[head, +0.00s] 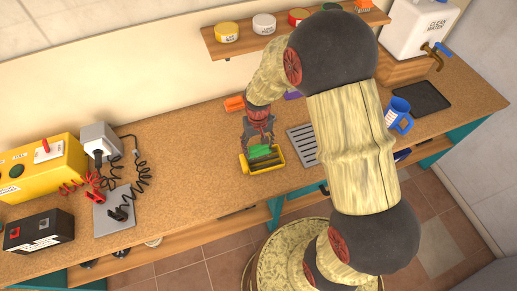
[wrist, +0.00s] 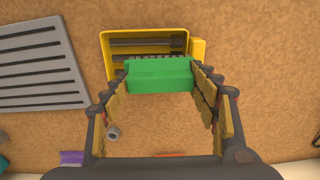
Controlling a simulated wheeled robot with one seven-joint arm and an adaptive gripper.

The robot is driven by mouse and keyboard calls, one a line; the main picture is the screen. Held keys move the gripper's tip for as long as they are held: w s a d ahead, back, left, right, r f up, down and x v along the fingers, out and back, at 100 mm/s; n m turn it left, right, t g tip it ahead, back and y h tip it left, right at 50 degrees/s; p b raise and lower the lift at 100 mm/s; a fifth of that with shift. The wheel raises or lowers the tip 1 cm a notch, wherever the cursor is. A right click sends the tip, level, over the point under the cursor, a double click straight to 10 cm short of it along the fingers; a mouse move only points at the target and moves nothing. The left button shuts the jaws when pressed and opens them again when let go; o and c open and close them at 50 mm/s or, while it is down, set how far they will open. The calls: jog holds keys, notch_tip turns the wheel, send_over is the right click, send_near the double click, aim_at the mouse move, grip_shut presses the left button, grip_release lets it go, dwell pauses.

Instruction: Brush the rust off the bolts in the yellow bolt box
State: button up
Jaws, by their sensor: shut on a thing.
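The yellow bolt box (head: 278,163) sits on the cork-coloured worktop, and it also shows in the wrist view (wrist: 104,60). Dark rod-like bolts (wrist: 150,42) lie in it. My gripper (head: 259,146) is over the box, its fingers shut on a green brush (wrist: 160,76). The brush covers part of the box. I cannot tell whether the bristles touch a bolt.
A grey slotted rack (head: 301,146) lies right of the box. An orange item (head: 234,104) and a purple item (head: 292,95) lie behind. A blue mug (head: 398,112) and black tray (head: 421,97) stand further right. A wall shelf (head: 245,46) holds cans.

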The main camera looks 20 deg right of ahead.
jog(key=shift+r+p, duration=1.1)
jog(key=shift+r, duration=0.95)
jog(key=shift+f, duration=0.1)
